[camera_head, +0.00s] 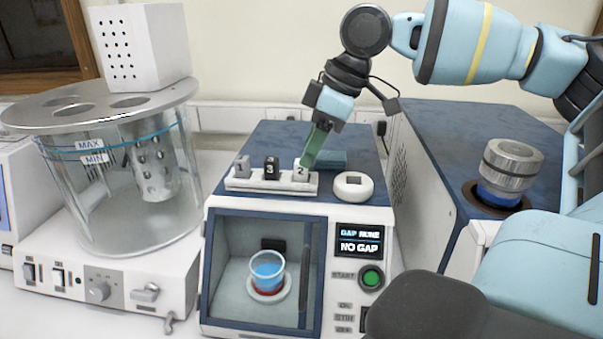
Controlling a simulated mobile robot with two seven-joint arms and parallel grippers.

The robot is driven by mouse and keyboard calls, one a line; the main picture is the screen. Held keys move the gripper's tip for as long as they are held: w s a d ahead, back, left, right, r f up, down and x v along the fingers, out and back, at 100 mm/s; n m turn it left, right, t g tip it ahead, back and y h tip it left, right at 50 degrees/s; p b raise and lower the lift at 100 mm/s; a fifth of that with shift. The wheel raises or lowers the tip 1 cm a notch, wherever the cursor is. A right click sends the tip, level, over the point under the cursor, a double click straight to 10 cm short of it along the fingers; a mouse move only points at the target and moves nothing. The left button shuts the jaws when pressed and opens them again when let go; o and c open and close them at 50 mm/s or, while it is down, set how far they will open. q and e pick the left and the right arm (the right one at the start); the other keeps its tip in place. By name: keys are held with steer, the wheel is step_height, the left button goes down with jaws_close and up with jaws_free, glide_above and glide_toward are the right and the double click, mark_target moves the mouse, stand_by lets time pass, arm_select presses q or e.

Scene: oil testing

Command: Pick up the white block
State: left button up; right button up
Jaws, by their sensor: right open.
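The white block (301,173), marked "2", stands at the right end of a narrow white tray (262,186) on top of the tester with the glass window. A black block (270,168) marked "3" and a grey block (242,167) stand to its left in the same tray. My right gripper (308,158) comes down from above, tilted, with its greenish fingertips at the top right of the white block. It is open; I cannot tell whether both fingers flank the block or touch it. My left gripper is out of view.
The tester (212,255) holds a cup of blue liquid (267,268) behind its window. A glass bath (115,190) stands left, and a blue-topped machine (450,140) stands right.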

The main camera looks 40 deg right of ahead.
steer(key=shift+x, duration=1.5)
steer(key=shift+r, duration=0.1)
jaws_close()
